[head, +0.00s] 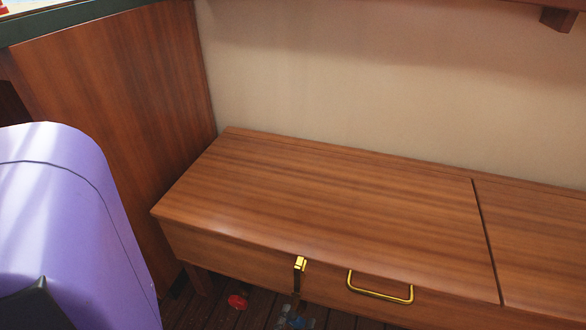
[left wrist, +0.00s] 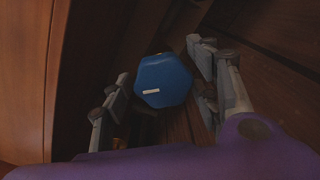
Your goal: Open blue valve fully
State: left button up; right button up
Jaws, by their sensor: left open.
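The blue valve (left wrist: 163,80) shows in the left wrist view as a rounded, many-sided blue knob with a short white mark on its face. My left gripper (left wrist: 158,66) is open, with one grey finger on each side of the knob; I cannot tell whether either finger touches it. In the head view a small part of the blue valve (head: 297,321) shows at the bottom edge, below the bench front, with grey parts of my left gripper (head: 291,312) beside it. The rest is hidden by the bench. My right gripper is not in view.
A wooden bench (head: 330,215) overhangs the valve area, with a brass handle (head: 380,294) and a brass latch (head: 300,263) on its front. A red valve (head: 237,301) sits low to the left. A wooden panel (head: 120,100) stands at the left.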

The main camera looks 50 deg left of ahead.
pick_arm(q)
jog(key=shift+c, duration=0.5)
jog(key=c, duration=1)
